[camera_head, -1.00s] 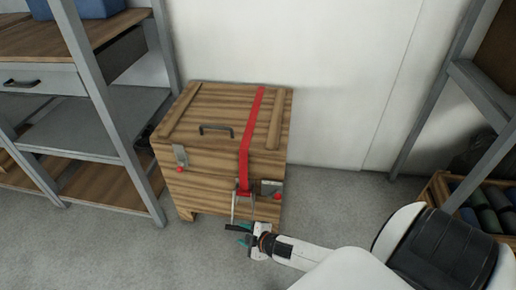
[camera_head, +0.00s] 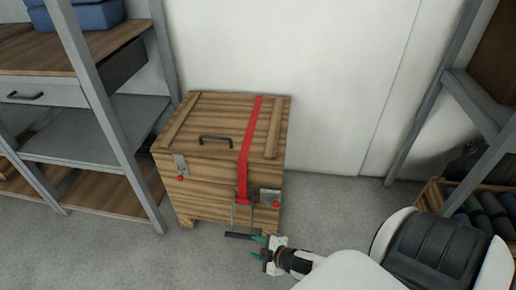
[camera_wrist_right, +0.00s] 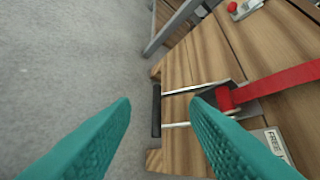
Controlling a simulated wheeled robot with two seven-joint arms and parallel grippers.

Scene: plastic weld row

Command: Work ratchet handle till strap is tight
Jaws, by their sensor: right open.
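A wooden crate (camera_head: 205,190) stands on the floor with a red strap (camera_head: 252,135) over its lid and down its front. The strap enters a metal ratchet (camera_head: 243,196) on the front face. The ratchet handle (camera_head: 240,235) hangs down on two thin metal arms and ends in a black grip. My right gripper (camera_head: 257,247) is open, with teal fingers just right of the grip. In the right wrist view the black grip (camera_wrist_right: 156,110) shows between the open fingertips, apparently beyond them and untouched. My left gripper is out of view.
A metal plate (camera_wrist_right: 275,142) marked "FREE" is beside the ratchet. Grey shelving (camera_head: 90,130) stands close on the crate's left. Another rack (camera_head: 440,110) and a wooden box of rolls (camera_head: 480,205) are at the right. Floor in front is clear.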

